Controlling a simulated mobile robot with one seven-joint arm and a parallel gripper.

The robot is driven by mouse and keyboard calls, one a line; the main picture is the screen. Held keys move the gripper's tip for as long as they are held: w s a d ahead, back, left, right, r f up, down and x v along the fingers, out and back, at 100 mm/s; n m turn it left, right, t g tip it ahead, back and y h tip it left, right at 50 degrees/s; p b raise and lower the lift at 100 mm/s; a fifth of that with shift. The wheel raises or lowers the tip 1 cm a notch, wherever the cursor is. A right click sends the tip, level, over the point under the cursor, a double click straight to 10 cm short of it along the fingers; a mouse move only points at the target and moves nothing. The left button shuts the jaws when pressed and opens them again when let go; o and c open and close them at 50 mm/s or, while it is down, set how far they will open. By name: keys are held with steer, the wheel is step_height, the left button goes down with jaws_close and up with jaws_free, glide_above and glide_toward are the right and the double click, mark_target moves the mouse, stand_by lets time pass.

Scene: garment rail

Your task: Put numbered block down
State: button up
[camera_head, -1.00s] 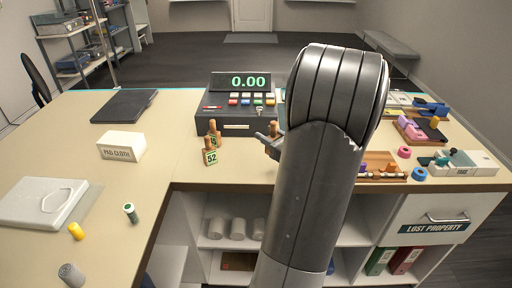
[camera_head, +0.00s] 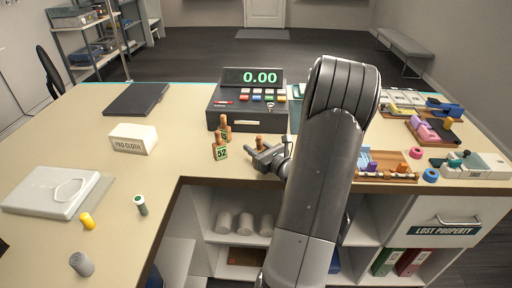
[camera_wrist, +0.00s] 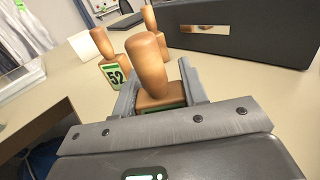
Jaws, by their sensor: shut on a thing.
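A wooden numbered block (camera_wrist: 149,72) with a rounded peg handle is between my gripper's fingers in the wrist view. My gripper (camera_head: 262,150) is shut on it, low over the counter in front of the cash register. The held block's number is hidden; only a green strip shows at its base. In the head view the top of its peg (camera_head: 259,141) shows above the fingers. Another wooden block marked 52 (camera_head: 220,152) stands upright to the left of my gripper. A further block (camera_head: 224,132) stands just behind it. I cannot tell whether the held block touches the counter.
The cash register (camera_head: 232,110) stands behind the blocks. A pad cloth box (camera_head: 133,138) sits to the left. Wooden trays with small parts (camera_head: 399,164) lie to the right of my arm. The counter's front edge is close to my gripper. Open counter lies left of block 52.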

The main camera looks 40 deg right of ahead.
steer(key=shift+f, duration=0.15)
steer(key=o, duration=1)
steer(key=shift+c, duration=0.2)
